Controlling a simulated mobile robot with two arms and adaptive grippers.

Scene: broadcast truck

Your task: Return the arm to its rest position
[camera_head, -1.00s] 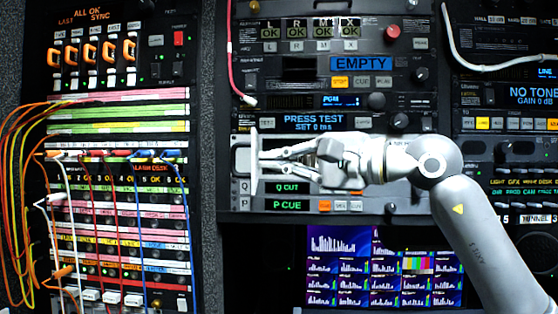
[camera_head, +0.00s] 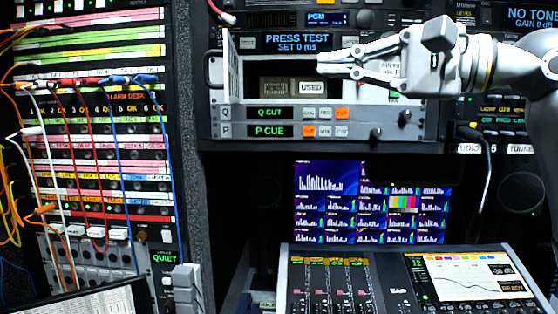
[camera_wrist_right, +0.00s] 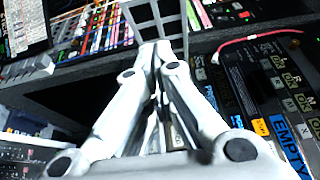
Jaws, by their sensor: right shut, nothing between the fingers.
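My right gripper (camera_head: 322,61) reaches in from the right in the head view. Its slim fingers are together and empty, pointing left in front of the open rack compartment (camera_head: 246,90). The gripper also shows in the right wrist view (camera_wrist_right: 158,48), fingers pointing up the picture. An open door panel (camera_head: 231,82) stands out at the compartment's left edge, seen nearly edge-on. A gap separates it from the fingertips in the head view. In the wrist view a slotted panel (camera_wrist_right: 158,14) lies beyond the fingertips. My left gripper is not recognisable in either view.
A patch bay (camera_head: 95,150) with colored cords hanging forward stands at left. Below the rack are a multiview screen (camera_head: 328,178) and a mixing console (camera_head: 385,252). A grey upright piece (camera_head: 186,287) stands at lower left. A red cable (camera_wrist_right: 255,38) crosses the rack face.

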